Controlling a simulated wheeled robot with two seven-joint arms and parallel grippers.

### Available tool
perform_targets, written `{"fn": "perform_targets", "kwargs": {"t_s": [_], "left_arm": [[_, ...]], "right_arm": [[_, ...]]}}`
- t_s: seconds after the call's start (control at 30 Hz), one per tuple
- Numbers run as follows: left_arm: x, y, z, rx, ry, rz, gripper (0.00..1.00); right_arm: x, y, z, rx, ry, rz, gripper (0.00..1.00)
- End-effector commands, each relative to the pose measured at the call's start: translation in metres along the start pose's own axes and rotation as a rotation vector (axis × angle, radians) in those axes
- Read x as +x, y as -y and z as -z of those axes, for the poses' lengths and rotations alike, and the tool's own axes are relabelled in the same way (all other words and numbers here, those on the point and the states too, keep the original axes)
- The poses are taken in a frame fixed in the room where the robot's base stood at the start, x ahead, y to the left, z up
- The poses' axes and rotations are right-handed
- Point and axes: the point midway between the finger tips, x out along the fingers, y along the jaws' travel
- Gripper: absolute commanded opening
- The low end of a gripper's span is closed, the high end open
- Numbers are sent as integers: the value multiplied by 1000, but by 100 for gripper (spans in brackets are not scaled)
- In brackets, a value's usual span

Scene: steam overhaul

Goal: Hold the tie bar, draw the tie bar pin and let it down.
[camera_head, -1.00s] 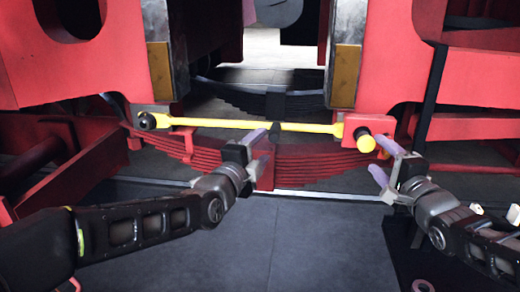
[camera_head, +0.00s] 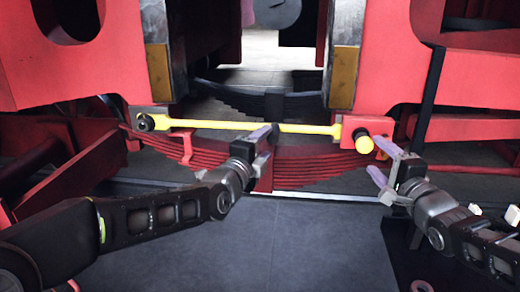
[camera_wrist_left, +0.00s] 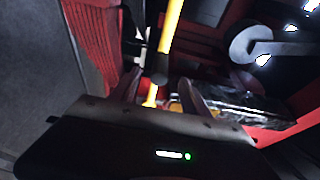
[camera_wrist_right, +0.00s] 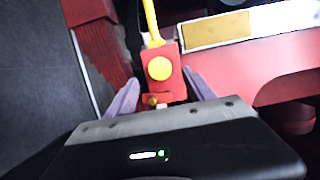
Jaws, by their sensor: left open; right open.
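The yellow tie bar (camera_head: 220,125) spans between the red frames, with an eye at its left end and its right end at a red block. It also shows in the left wrist view (camera_wrist_left: 172,25), and a dark round grip (camera_wrist_left: 159,79) sits on it. My left gripper (camera_head: 268,138) is open at the middle of the bar, its fingers on either side of the grip; contact cannot be told. The yellow tie bar pin (camera_head: 364,144) has its round head facing me; it also shows in the right wrist view (camera_wrist_right: 159,68). My right gripper (camera_head: 380,160) is open just in front of the pin head, apart from it.
A red leaf spring (camera_head: 315,163) lies just below and behind the bar. Red frame plates (camera_head: 390,60) stand on both sides. The dark floor (camera_head: 300,240) between my arms is clear. A black upright post (camera_head: 430,95) stands right of the pin.

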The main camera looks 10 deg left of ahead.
Motion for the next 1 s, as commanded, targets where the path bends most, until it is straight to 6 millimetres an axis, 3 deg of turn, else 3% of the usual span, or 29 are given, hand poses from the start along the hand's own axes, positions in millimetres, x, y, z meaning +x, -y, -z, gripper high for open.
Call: {"fn": "perform_targets", "kwargs": {"t_s": [0.3, 0.5, 0.93, 1.0], "left_arm": [[40, -1, 0, -1, 0, -1, 55], [56, 0, 0, -2, 0, -1, 55], [60, 0, 0, -1, 0, 0, 55], [60, 0, 0, -1, 0, 0, 49]], "right_arm": [[0, 0, 0, 0, 0, 0, 62], [0, 0, 0, 0, 0, 0, 62], [0, 0, 0, 0, 0, 0, 62], [0, 0, 0, 0, 0, 0, 62]]}}
